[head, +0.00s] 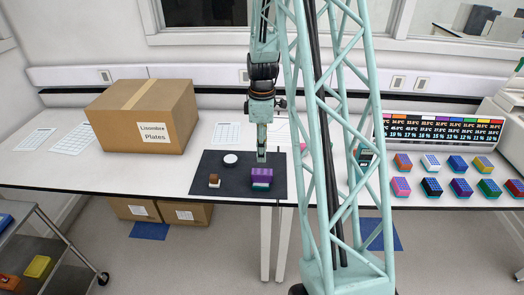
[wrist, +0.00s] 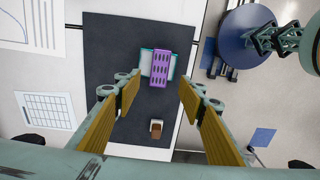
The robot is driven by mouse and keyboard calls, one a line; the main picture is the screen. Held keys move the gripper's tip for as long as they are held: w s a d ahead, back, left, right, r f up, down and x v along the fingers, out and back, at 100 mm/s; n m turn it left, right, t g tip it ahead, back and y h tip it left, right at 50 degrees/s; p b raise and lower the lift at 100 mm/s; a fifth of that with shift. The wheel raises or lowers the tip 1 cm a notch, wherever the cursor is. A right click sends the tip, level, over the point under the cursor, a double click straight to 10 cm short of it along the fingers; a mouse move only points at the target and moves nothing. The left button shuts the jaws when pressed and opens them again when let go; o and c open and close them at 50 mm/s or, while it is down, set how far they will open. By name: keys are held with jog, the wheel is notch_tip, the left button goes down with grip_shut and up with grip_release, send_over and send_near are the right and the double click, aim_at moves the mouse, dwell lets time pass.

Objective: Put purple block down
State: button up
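The purple block (head: 262,173) sits on a teal-and-white base (head: 261,184) on the right part of a dark mat (head: 215,181). My gripper (head: 262,156) is just above the block in the head view. In the wrist view my gripper's (wrist: 160,84) yellow-padded fingers are spread wide, one on each side of the block, with gaps on both sides. Nothing is held. The exact height of the fingertips over the block is hard to tell.
A small brown-and-white object (head: 214,181) and a white round object (head: 230,159) are on the mat. A cardboard box (head: 144,116) stands to the left. Several coloured blocks (head: 461,187) stand at the right by a display panel (head: 440,131). My lattice column crosses the head view.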

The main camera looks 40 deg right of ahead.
jog(key=shift+r, duration=0.15)
jog(key=s+a+r+m+t, duration=0.15)
jog(key=s+a+r, duration=0.35)
jog(key=a+r, duration=0.75)
jog(key=s+a+r+m+t, duration=0.1)
jog(key=s+a+r+m, duration=0.3)
jog(key=a+r, duration=0.85)
jog(key=s+a+r+m, duration=0.1)
jog(key=s+a+r, duration=0.2)
jog(key=s, duration=0.4)
jog(key=s+a+r+m+t, duration=0.1)
jog(key=s+a+r, duration=0.2)
jog(key=s, duration=0.5)
jog(key=s+a+r+m, duration=0.1)
jog(key=s+a+r, duration=0.2)
jog(key=s, duration=0.4)
jog(key=shift+s+a, duration=0.15)
jog(key=shift+a, duration=0.7)
jog(key=shift+t, duration=0.25)
